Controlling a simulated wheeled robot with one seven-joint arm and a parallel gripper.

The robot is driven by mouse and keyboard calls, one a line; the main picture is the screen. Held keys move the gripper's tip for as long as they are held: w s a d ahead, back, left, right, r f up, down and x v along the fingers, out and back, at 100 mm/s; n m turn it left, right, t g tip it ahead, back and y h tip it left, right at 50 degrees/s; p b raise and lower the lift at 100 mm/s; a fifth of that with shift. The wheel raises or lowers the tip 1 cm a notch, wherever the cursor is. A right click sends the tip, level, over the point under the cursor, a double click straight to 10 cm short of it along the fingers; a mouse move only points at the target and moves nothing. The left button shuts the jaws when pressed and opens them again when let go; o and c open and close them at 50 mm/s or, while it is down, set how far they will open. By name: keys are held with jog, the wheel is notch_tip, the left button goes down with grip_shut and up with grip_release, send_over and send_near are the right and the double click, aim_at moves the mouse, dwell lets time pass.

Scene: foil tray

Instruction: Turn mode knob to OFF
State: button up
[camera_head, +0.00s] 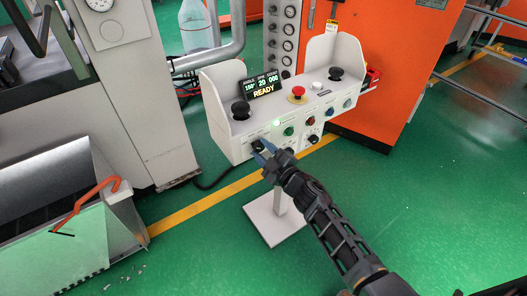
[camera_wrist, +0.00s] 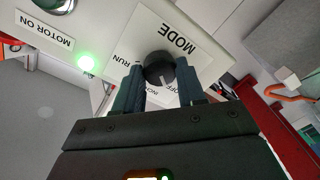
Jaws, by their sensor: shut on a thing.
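The black mode knob (camera_wrist: 158,64) sits on a white plate marked MODE, with RUN to its left and OFF to its lower right in the wrist view. A third label below it is partly covered by my fingers. A pale pointer line on the knob points downward in that view; I cannot tell exactly which label it meets. My gripper (camera_wrist: 161,78) has its two dark fingers on either side of the knob, shut on it. In the head view, my gripper (camera_head: 264,151) reaches the lower left front of the white control console (camera_head: 232,151), mostly hiding the knob.
A lit green lamp (camera_wrist: 86,63) and a MOTOR ON label are near the knob. The console also carries a red emergency button (camera_head: 298,93), a READY display (camera_head: 263,89), two black joysticks and several coloured buttons. A metal chute (camera_head: 125,215) stands at left.

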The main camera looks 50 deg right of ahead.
jog(key=shift+n, duration=0.5)
jog(key=o, duration=1.1)
jog(key=shift+c, duration=0.2)
jog(key=v, duration=0.8)
